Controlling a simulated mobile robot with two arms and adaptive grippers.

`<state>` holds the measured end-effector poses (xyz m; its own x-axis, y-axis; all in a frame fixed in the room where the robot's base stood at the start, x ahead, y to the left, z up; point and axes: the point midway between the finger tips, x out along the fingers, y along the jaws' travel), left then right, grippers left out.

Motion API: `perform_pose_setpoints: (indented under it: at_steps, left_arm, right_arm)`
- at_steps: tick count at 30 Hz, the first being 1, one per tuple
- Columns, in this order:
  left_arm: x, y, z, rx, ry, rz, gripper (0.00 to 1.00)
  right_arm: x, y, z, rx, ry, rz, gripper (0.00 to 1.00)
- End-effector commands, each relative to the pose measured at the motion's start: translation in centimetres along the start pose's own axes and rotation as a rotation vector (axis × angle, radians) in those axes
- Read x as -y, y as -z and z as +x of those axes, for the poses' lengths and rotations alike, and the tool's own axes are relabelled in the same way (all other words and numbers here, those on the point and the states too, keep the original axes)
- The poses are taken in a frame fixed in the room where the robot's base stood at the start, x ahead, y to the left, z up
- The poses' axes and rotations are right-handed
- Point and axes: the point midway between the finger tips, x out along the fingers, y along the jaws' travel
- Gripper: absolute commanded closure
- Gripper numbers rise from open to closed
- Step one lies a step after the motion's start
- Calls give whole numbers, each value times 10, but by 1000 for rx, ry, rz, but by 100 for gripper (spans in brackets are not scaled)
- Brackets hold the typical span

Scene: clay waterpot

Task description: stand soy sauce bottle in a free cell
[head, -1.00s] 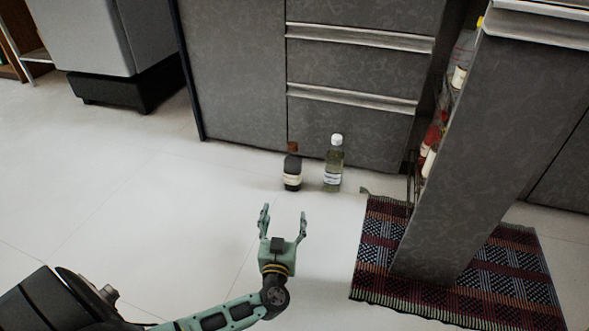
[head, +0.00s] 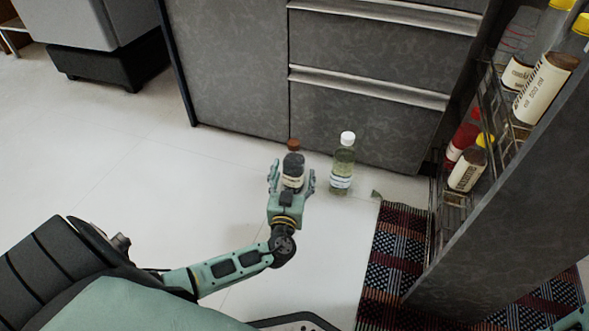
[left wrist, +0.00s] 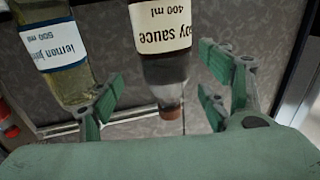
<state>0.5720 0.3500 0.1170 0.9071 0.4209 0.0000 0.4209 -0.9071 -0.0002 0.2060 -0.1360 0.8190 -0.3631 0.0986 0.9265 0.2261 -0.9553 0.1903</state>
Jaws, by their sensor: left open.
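The soy sauce bottle (head: 293,167), dark with a brown cap and pale label, stands upright on the floor before the grey drawers. My left gripper (head: 292,174) is open, its fingers on either side of the bottle in the head view. In the left wrist view the soy sauce bottle (left wrist: 165,40) appears upside down between the spread fingers, with gaps at the sides. The pull-out rack (head: 437,222) at the right has wire shelves holding several bottles. Its lower shelf holds red-capped and yellow-capped bottles (head: 468,160); which cells are free I cannot tell. My right gripper does not show.
A lemon juice bottle (head: 342,168) with a white cap stands just right of the soy sauce; it also shows in the left wrist view (left wrist: 60,75). A patterned rug (head: 392,255) lies under the rack. The floor (head: 180,170) at the left is clear.

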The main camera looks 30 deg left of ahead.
Motion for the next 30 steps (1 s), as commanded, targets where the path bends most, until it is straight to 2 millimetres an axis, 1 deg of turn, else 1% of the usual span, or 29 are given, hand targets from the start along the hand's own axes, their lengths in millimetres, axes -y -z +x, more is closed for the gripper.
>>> perform_pose_setpoints:
  at_steps: [1, 4, 6, 9, 12, 18, 20, 30]
  left_arm:
    - [2, -3, 7, -3, 1, 0, 30]
    - [6, -6, 22, -4, 0, 1, 30]
    - [8, -6, 33, -4, 1, 0, 30]
    - [7, -4, 44, -2, 1, 0, 30]
    - [7, -3, 50, -1, 0, 0, 30]
    - [7, -2, 50, 0, 0, 0, 30]
    - [7, -2, 50, 0, 0, 0, 34]
    - [7, -2, 49, 0, 0, 0, 64]
  right_arm:
    - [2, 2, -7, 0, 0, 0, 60]
    - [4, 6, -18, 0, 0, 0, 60]
    - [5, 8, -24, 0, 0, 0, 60]
    - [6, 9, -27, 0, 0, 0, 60]
    - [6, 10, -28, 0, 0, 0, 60]
    - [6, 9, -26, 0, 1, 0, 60]
    - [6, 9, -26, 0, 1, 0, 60]
    - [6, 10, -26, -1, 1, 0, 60]
